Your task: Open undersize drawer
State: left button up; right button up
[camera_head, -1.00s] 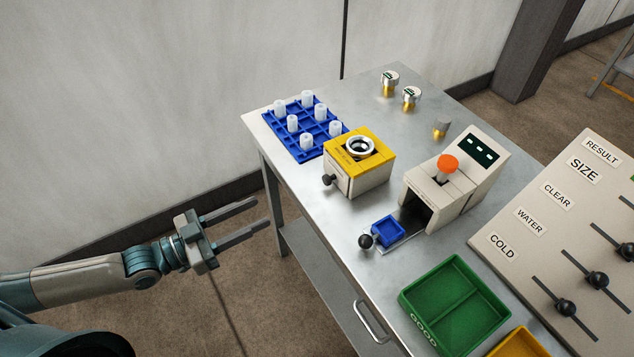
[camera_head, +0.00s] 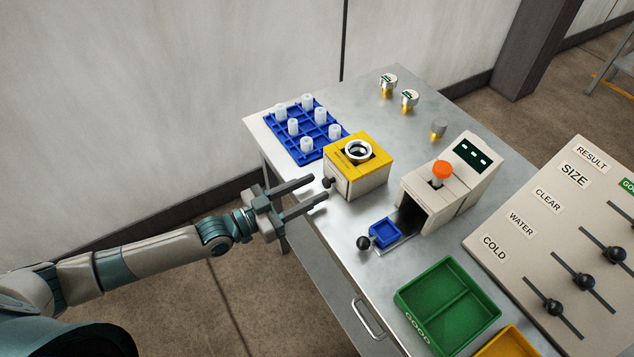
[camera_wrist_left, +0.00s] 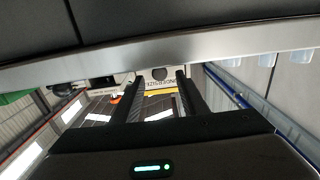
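The undersize drawer's box (camera_head: 357,180) is cream with a yellow top and a round ring on it. It stands near the table's left edge. Its front looks flush and closed. A small dark knob (camera_head: 328,182) sticks out of the front. My left gripper (camera_head: 319,188) is open and empty, its two fingertips close to the knob. In the left wrist view the knob (camera_wrist_left: 159,73) shows between the two fingers, against a front with an upside-down UNDERSIZE label (camera_wrist_left: 158,81). I cannot tell whether the fingers touch the knob. My right gripper is out of view.
A blue rack (camera_head: 322,148) with several white tubes stands behind the box. A cream device (camera_head: 440,196) with an orange knob and a small blue tray (camera_head: 384,233) is to the right. A green GOOD bin (camera_head: 447,304) and a slider panel (camera_head: 545,240) lie nearer.

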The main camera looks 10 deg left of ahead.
pick_arm(q)
jog(key=shift+x, duration=1.15)
grip_shut()
jog(key=v, duration=0.8)
jog(key=shift+p, duration=0.4)
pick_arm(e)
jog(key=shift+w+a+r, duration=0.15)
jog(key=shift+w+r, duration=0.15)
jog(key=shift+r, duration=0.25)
pick_arm(q)
jog(key=shift+s+a, duration=0.1)
jog(key=shift+s, duration=0.05)
grip_release()
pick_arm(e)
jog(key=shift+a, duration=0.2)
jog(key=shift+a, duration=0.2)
